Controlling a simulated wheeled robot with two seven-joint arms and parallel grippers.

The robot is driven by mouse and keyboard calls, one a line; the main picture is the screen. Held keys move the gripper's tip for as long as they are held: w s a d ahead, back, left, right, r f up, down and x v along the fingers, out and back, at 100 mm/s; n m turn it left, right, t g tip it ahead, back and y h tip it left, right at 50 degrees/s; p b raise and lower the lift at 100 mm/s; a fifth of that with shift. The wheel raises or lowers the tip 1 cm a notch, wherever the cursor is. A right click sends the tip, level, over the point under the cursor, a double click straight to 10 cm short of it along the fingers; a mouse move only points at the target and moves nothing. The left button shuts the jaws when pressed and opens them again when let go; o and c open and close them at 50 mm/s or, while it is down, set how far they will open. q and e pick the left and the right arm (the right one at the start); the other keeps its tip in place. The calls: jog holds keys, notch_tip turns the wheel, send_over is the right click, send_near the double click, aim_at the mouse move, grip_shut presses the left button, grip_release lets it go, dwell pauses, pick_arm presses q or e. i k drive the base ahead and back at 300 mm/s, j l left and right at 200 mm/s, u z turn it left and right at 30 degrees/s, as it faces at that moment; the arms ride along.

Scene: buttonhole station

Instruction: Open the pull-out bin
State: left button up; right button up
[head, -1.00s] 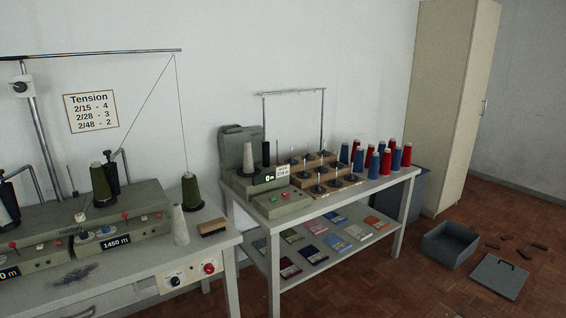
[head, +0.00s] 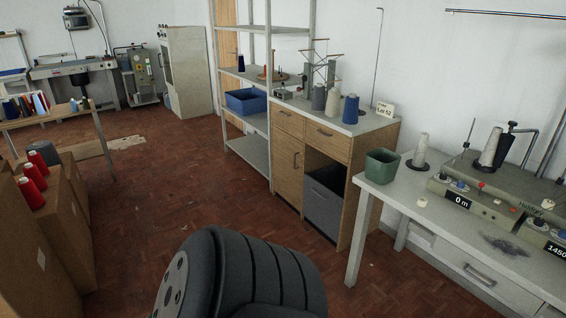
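A grey bin (head: 322,207) sits in the lower right opening of the wooden cabinet (head: 287,165) in the middle of the head view. Its front looks about level with the cabinet front. A dark gap shows above its front edge, and what is inside cannot be seen. No handle can be made out clearly on it. Neither of my grippers is in view.
A grey table (head: 408,205) with a green pot (head: 381,166) stands right of the cabinet. A metal shelf (head: 249,150) with a blue crate (head: 247,101) stands left of it. Brown boxes (head: 42,225) stand at the left. Red-brown floor (head: 180,185) is clear between.

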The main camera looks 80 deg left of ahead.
aim_at(324, 189)
jog(key=j+u, duration=0.1)
jog(key=u, duration=2.05)
jog(key=l, duration=0.1)
